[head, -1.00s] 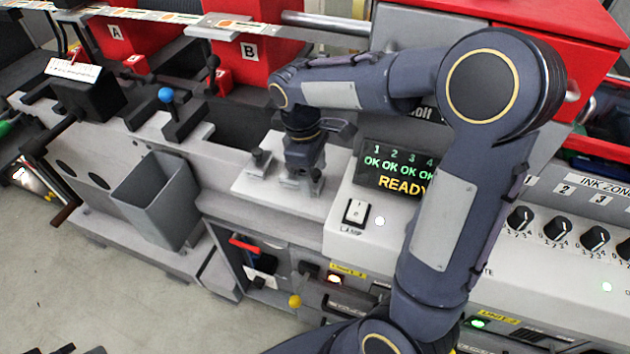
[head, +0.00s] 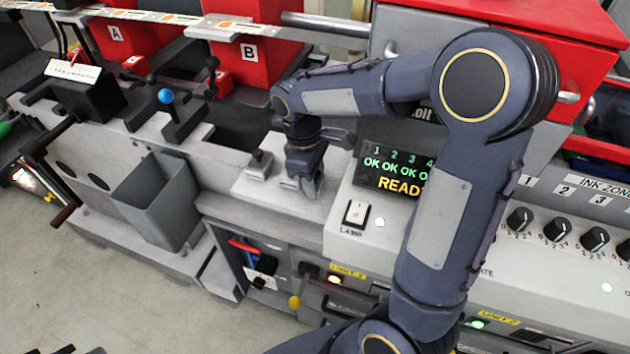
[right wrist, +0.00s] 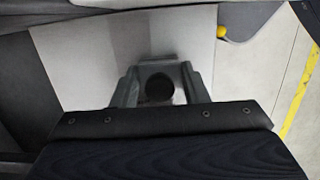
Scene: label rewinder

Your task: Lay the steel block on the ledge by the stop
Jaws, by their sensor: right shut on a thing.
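My right gripper (head: 303,188) points down over the pale ledge (head: 250,188), left of the status display. It is shut on the steel block (head: 288,183), which is mostly hidden by the fingers in the head view. In the right wrist view the two fingers (right wrist: 160,88) stand either side of a dark round knob (right wrist: 158,88) over the pale surface. The held block is at or just above the ledge; I cannot tell whether it touches. A small fitting with a dark top (head: 260,165) stands on the ledge to the left; I cannot tell whether it is the stop. My left gripper is not in view.
The display (head: 392,170) and the lamp switch (head: 355,212) are close on the right. A grey open bin (head: 165,205) hangs to the left. A blue-knobbed lever (head: 166,97) and red units (head: 250,75) stand behind. A yellow knob (right wrist: 222,31) shows in the right wrist view.

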